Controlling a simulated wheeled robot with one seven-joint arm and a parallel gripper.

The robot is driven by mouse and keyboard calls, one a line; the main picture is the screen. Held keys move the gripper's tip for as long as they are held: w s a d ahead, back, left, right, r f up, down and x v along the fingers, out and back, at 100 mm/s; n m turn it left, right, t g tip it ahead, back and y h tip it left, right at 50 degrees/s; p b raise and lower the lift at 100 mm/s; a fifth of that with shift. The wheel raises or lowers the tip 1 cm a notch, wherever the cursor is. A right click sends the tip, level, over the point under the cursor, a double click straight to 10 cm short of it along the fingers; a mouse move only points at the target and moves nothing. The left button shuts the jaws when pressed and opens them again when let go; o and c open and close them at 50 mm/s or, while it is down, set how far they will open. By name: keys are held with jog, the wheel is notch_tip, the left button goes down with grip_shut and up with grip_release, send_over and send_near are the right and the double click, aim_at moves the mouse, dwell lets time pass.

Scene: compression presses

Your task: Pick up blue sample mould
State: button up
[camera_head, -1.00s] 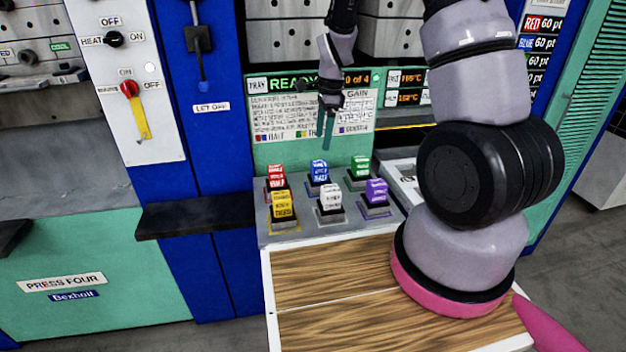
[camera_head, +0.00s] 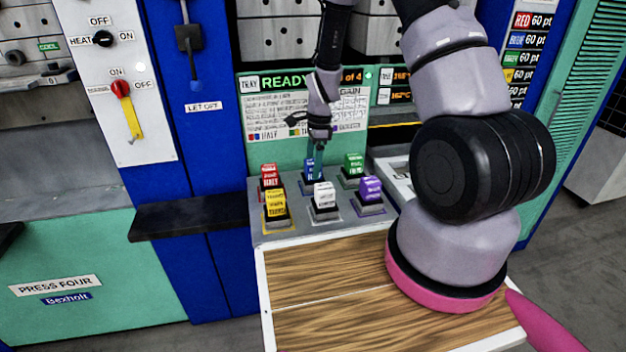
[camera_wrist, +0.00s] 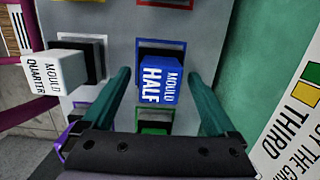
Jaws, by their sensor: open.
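The blue sample mould (camera_wrist: 159,82), marked "MOULD HALF", stands in a blue-outlined place on the grey tray in the wrist view. My gripper (camera_wrist: 160,80) is open, with one teal finger on each side of the blue mould and a gap showing at each side. In the head view my gripper (camera_head: 313,160) points down over the blue mould (camera_head: 307,185) and hides most of it. I cannot tell from these views how far down the fingers reach beside it.
Red (camera_head: 270,177), yellow (camera_head: 276,204), white (camera_head: 324,196), green (camera_head: 353,166) and purple (camera_head: 371,189) moulds stand close around on the grey tray (camera_head: 290,236). The teal panel (camera_head: 262,150) rises behind the tray.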

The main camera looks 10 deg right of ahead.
grip_shut()
jog(key=shift+r, duration=0.15)
